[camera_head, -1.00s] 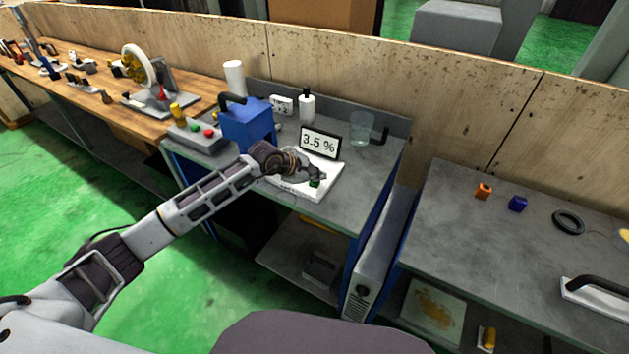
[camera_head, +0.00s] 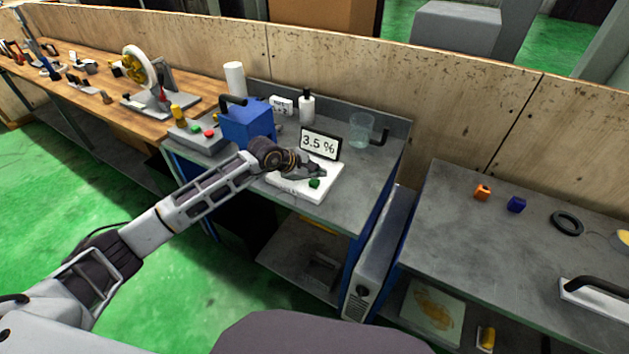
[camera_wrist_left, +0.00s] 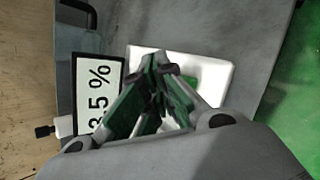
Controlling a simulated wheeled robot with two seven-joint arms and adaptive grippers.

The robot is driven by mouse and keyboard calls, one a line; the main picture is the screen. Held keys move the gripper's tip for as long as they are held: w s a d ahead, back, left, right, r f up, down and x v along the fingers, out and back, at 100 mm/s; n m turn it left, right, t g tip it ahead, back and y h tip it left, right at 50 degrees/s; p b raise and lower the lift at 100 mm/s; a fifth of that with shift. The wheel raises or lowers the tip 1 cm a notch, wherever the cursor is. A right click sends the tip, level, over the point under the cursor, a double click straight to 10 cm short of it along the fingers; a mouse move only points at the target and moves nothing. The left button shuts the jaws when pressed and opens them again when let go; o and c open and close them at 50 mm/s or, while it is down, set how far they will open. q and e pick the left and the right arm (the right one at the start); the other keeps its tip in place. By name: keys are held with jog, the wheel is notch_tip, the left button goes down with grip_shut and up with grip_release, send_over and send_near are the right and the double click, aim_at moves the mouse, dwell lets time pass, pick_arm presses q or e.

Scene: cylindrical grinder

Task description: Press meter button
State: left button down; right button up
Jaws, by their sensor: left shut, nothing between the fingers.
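The meter is a white base (camera_head: 322,191) with an upright display (camera_head: 320,144) that reads "3.5 %". Its green button (camera_head: 314,183) shows near the front of the base. My left gripper (camera_head: 324,172) is shut and empty, above the base and just behind the button in the head view. In the left wrist view the fingertips (camera_wrist_left: 160,72) partly cover the green button (camera_wrist_left: 186,81), and the display (camera_wrist_left: 97,92) stands to the left. I cannot tell the exact gap between fingertips and button. My right gripper is not in view.
A clear beaker (camera_head: 361,130) and a white bottle (camera_head: 307,108) stand behind. The bench right of the meter is clear.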

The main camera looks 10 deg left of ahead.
aim_at(317, 183)
pick_arm(q)
jog(key=shift+r, duration=0.1)
dwell(0.3)
jog(key=shift+r+p, duration=0.95)
jog(key=shift+r, duration=1.5)
